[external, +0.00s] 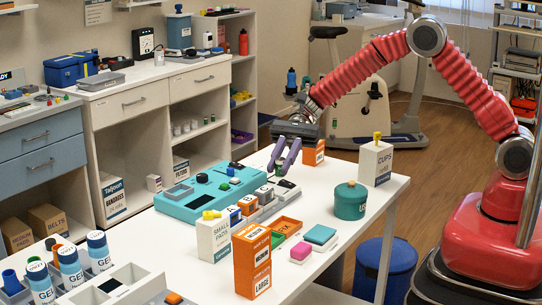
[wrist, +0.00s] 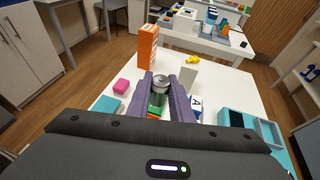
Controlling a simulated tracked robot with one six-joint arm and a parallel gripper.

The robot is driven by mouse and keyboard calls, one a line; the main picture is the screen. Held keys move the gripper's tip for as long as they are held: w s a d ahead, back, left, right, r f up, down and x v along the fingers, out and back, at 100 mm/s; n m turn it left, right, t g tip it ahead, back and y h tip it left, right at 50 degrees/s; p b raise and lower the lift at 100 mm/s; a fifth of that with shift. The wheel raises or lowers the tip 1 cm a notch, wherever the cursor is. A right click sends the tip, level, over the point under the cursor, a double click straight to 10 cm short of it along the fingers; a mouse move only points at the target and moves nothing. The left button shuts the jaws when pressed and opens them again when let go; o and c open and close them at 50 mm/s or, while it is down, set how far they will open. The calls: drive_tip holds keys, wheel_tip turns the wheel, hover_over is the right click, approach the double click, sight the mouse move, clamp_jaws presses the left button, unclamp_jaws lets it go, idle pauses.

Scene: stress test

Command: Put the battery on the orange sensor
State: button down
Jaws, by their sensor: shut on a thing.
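My gripper (external: 283,158) hangs over the table at the end of the red arm, its purple fingers pointing down. In the wrist view, my gripper (wrist: 163,92) is shut on a grey-green cylinder with a silvery top, which looks like the battery (wrist: 160,86). An orange block marked with a letter (external: 247,204), which looks like the orange sensor, stands in the row of small blocks, left of and below my gripper. A blue-and-white block A (external: 234,214) stands beside it. In the wrist view, my fingers hide the orange block.
A teal case (external: 200,203) lies left of the row. A small orange tray (external: 288,224), a pink block (external: 300,251) and a teal block (external: 320,235) lie in front. Tall orange (external: 252,262) and white (external: 213,238) boxes and a teal pot (external: 350,203) stand nearby.

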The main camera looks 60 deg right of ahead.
drive_tip(key=w+a+r+m+t, duration=0.2)
drive_tip(key=w+a+t, duration=0.1)
drive_tip(key=w, duration=0.1)
drive_tip(key=m+t, duration=0.3)
hover_over(248, 199)
drive_tip(key=shift+f, duration=0.1)
drive_tip(key=shift+f, duration=3.05)
drive_tip(key=shift+f, duration=1.85)
drive_tip(key=c, duration=1.6)
unclamp_jaws()
drive_tip(key=shift+f, duration=0.1)
